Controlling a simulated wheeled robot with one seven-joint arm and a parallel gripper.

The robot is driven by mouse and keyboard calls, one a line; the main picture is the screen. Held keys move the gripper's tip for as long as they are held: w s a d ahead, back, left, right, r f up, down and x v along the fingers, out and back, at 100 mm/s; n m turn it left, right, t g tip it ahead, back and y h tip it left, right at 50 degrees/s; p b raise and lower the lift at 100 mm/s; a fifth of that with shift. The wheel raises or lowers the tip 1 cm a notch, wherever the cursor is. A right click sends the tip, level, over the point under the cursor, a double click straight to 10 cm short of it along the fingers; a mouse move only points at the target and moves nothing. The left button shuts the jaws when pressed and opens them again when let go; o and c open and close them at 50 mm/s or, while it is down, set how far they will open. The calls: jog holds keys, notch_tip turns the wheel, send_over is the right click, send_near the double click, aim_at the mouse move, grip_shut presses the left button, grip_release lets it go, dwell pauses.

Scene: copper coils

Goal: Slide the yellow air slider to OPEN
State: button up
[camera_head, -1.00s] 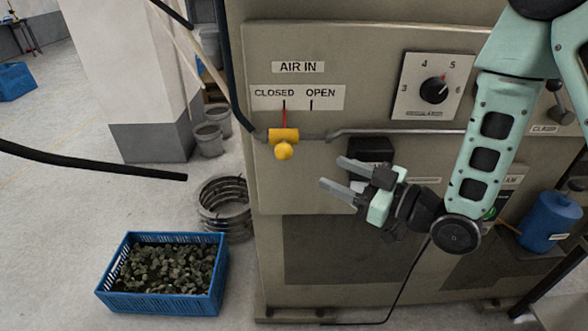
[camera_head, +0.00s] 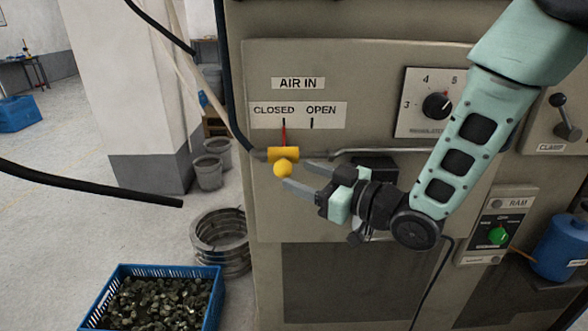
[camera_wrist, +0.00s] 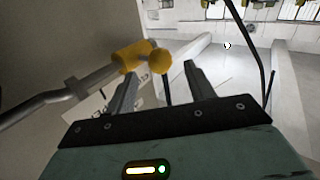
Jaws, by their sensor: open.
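The yellow air slider (camera_head: 284,156) sits on a grey pipe on the machine panel, with a round yellow knob at its front. Its red pointer (camera_head: 284,136) stands under the CLOSED mark of the label plate (camera_head: 334,115). My gripper (camera_head: 297,175) is open, just right of the knob, its fingers pointing left toward it. In the wrist view the slider (camera_wrist: 133,57) and its knob lie just beyond the fingertips of my gripper (camera_wrist: 162,70), in line with the gap between them. I cannot tell whether a finger touches the knob.
A dial (camera_head: 435,105), a clamp lever (camera_head: 566,116) and a green ram button (camera_head: 498,236) are on the panel to the right. The pipe (camera_head: 390,152) runs right of the slider. A blue crate (camera_head: 214,309) and metal rings (camera_head: 221,243) stand on the floor at left.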

aim_at(283, 162)
jog(key=shift+p+x, duration=0.35)
jog(key=shift+x, duration=1.2)
